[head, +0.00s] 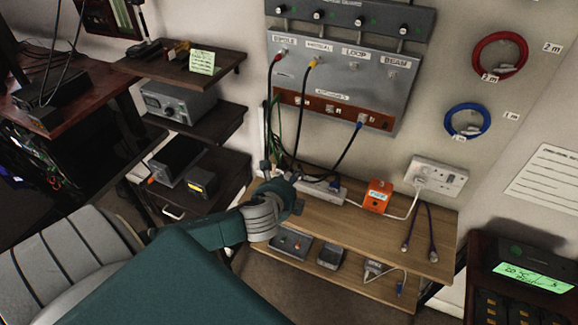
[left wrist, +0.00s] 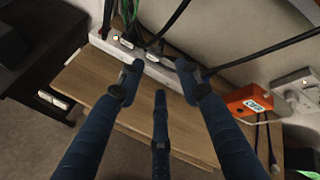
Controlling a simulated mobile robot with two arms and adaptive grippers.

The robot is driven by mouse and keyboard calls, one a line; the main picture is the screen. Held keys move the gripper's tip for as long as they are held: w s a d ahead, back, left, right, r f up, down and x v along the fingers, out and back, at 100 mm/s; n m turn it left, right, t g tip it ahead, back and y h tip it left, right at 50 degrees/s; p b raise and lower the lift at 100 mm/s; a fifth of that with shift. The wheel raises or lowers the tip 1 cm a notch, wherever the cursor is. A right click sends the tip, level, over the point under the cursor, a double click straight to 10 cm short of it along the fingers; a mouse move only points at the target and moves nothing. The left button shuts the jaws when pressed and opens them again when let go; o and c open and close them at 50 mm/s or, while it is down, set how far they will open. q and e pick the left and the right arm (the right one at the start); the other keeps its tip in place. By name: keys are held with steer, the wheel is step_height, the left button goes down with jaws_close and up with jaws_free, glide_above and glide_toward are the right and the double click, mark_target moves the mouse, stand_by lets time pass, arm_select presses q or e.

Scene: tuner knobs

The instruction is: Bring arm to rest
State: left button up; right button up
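My left gripper (head: 282,181) is in front of the low wooden bench, near its back left. In the left wrist view my left gripper (left wrist: 160,88) has its dark fingers spread apart with nothing between them. Beyond the fingertips lies a white power strip (left wrist: 120,44) with plugs and cables. The teal left arm reaches in from the bottom of the head view. My right gripper is in neither view.
The wooden bench (head: 408,234) holds an orange box (head: 377,196) near the wall socket (head: 437,177). Cables hang from the antenna panel (head: 345,85) close to my left gripper. A dark shelf (head: 222,122) stands left, and a console (head: 520,270) stands right.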

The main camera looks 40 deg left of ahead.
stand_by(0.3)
arm_select(q)
steer(key=s+d+f+n+g+h, duration=0.2)
steer(key=s+d+n+g, duration=0.2)
steer(key=s+d+n, duration=0.7)
steer(key=s+d+f+n+g+h, duration=0.25)
steer(key=s+d+n, duration=0.5)
steer(key=s, duration=0.65)
step_height(320, 180, down, 29)
steer(key=s+a+g+b, duration=0.1)
steer(key=g+b, duration=0.1)
steer(key=b, duration=0.2)
steer(key=s+a+f+g+b, duration=0.1)
steer(key=s+a+f+b, duration=0.2)
steer(key=s+f, duration=1.5)
step_height(320, 180, down, 4)
steer(key=shift+r+b, duration=0.1)
steer(key=shift+b, duration=0.6)
